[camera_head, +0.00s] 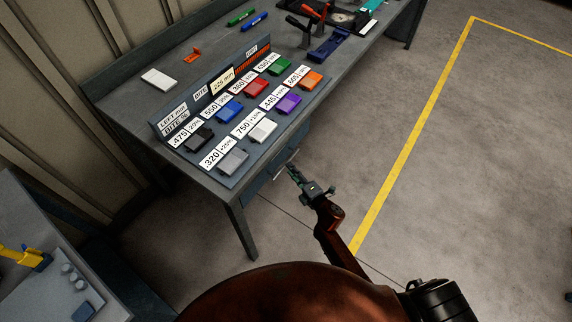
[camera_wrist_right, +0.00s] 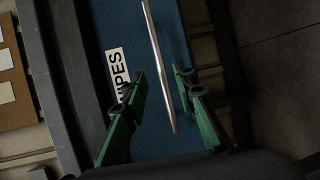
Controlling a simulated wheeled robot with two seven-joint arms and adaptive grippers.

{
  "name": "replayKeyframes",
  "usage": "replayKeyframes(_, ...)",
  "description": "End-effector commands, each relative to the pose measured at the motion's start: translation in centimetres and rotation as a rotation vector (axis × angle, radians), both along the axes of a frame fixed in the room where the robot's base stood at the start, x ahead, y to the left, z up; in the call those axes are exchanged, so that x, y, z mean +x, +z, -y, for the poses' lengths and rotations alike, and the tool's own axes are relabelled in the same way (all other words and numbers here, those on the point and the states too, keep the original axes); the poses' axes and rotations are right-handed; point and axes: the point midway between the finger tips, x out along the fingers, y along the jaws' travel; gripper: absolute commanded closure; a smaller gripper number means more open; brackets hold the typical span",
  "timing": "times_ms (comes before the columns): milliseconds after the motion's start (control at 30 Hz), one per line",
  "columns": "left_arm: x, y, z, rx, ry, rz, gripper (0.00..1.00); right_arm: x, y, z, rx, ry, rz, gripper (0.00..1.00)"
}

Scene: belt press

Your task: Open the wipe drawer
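The wipe drawer is a blue front under the workbench edge; in the right wrist view its blue face (camera_wrist_right: 128,30) carries a white label (camera_wrist_right: 118,72) ending in "IPES" and a long metal bar handle (camera_wrist_right: 158,65). In the head view the drawer front (camera_head: 258,182) shows below the tabletop, with the handle (camera_head: 287,162) near my right gripper (camera_head: 294,172). In the wrist view the green fingers of my right gripper (camera_wrist_right: 163,95) are apart, with the handle's lower part between them in the picture. I cannot tell whether they touch it. My left gripper is not in view.
The workbench (camera_head: 125,118) bears a sloped board (camera_head: 195,170) with several colored blocks and number labels. A white block, pens and tools lie behind. A bench leg (camera_head: 241,232) stands left of my right arm. Open floor (camera_head: 430,120) with a yellow line lies to the right.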

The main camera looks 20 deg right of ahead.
Motion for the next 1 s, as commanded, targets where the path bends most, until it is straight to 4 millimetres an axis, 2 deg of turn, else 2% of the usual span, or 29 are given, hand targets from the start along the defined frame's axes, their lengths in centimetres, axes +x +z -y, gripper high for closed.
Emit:
replayKeyframes(100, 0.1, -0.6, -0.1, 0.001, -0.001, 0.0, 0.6, 2.0, -0.5, -0.6, 0.003, -0.001, -0.001, 0.74)
replayKeyframes(300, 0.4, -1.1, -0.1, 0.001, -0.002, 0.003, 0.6, 4.1, -1.0, -1.1, 0.003, -0.002, -0.002, 0.74)
replayKeyframes(667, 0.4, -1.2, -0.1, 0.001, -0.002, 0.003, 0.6, 4.7, -1.0, -1.2, 0.003, -0.002, -0.003, 0.74)
replayKeyframes(1000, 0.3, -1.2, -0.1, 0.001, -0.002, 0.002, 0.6, 4.7, -1.0, -1.2, 0.004, -0.002, -0.003, 0.96)
